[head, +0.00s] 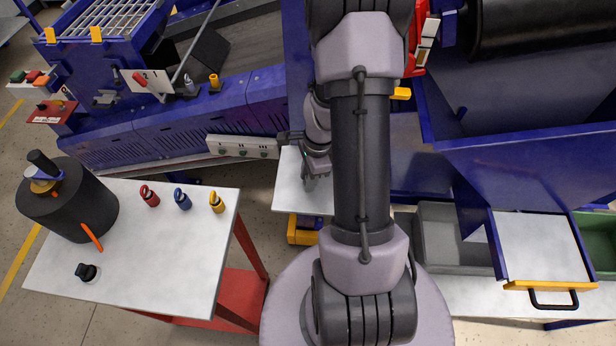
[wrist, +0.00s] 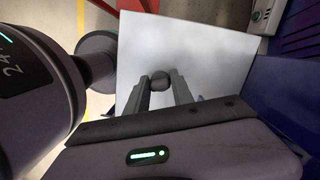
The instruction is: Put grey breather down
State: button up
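The grey breather (wrist: 159,81) shows in the wrist view as a small round dark-grey piece between the tips of my gripper (wrist: 160,92). Both fingers touch its sides, so the gripper looks shut on it. Behind it lies a plain white tabletop (wrist: 205,50); I cannot tell for sure whether the breather touches it. In the head view my gripper (head: 312,182) points down over the small white table (head: 290,190), partly hidden by my arm. The breather itself is not discernible there.
A left white table (head: 150,270) holds a dark cylinder (head: 75,212), a black knob-like part (head: 87,271) and red, blue and yellow clips (head: 182,199). Blue machinery (head: 200,120) stands behind. Grey bins (head: 437,235) and a tray with black handle (head: 550,297) are at right.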

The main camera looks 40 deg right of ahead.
jog(key=o, duration=0.4)
notch_tip(320, 180, up, 12)
jog(key=d+p, duration=0.2)
jog(key=p, duration=0.3)
jog(key=w+a+r+n+t, duration=0.1)
jog(key=w+a+r+n, duration=0.1)
jog(key=a+r+n, duration=0.5)
jog(key=s+a+r+n+t, duration=0.2)
jog(key=s+a+r+n, duration=0.35)
jog(key=a+r, duration=0.35)
jog(key=s+a+r+n+t, duration=0.2)
jog(key=s+a+r+n, duration=0.2)
jog(key=a+r+n, duration=0.5)
notch_tip(320, 180, down, 7)
jog(key=a+m+b, duration=0.1)
jog(key=m+b, duration=0.1)
jog(key=b, duration=0.3)
jog(key=shift+w, duration=0.2)
